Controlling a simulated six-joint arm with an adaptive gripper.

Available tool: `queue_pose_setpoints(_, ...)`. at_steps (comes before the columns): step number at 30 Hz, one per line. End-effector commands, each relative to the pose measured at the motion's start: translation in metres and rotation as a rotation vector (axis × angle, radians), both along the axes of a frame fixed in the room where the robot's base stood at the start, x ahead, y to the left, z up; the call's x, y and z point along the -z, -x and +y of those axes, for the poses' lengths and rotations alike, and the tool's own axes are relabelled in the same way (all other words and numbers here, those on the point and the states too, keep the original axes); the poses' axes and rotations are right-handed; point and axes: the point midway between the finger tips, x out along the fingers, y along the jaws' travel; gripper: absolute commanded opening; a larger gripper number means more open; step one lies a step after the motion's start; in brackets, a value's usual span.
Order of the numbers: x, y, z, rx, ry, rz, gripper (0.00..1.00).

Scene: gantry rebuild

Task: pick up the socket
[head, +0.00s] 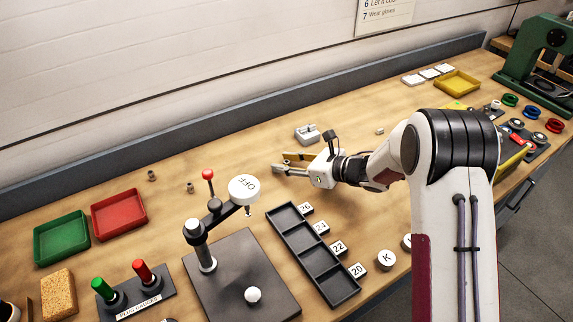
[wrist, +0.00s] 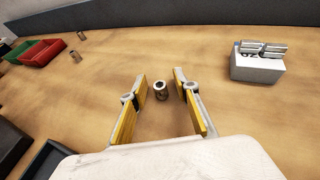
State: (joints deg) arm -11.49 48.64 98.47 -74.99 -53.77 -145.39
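A small grey metal socket (wrist: 161,90) with a dark round opening stands upright on the wooden bench in the wrist view. It lies between the yellow-padded fingers of my gripper (wrist: 160,78), near their tips, with a gap on both sides. My gripper is open and empty, and it also shows in the head view (head: 279,163), reaching left low over the bench. In the head view I cannot make out this socket; the gripper seems to hide it. Two similar small metal pieces stand farther left, one by the red tray (head: 152,175) and one nearer the lever (head: 190,187).
A white block with metal pieces (head: 307,134) stands behind my gripper. Red (head: 119,214) and green (head: 61,238) trays are at left. Bench around the fingers is clear.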

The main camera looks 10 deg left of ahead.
Motion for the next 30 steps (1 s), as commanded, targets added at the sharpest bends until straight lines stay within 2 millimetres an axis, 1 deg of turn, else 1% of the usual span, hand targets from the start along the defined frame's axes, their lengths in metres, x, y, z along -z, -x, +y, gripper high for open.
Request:
queue_pose_setpoints(4,0.000,0.000,0.000,0.000,0.000,0.000,0.31)
queue_pose_setpoints(5,0.000,0.000,0.000,0.000,0.000,0.000,0.28)
queue_pose_setpoints(6,0.000,0.000,0.000,0.000,0.000,0.000,0.18)
queue_pose_setpoints(8,0.000,0.000,0.000,0.000,0.000,0.000,0.02)
queue_pose_setpoints(9,0.000,0.000,0.000,0.000,0.000,0.000,0.00)
queue_pose_setpoints(23,-0.003,0.000,0.000,0.000,-0.001,-0.001,0.00)
queue_pose_setpoints(30,-0.021,0.000,0.000,0.000,-0.001,-0.003,0.00)
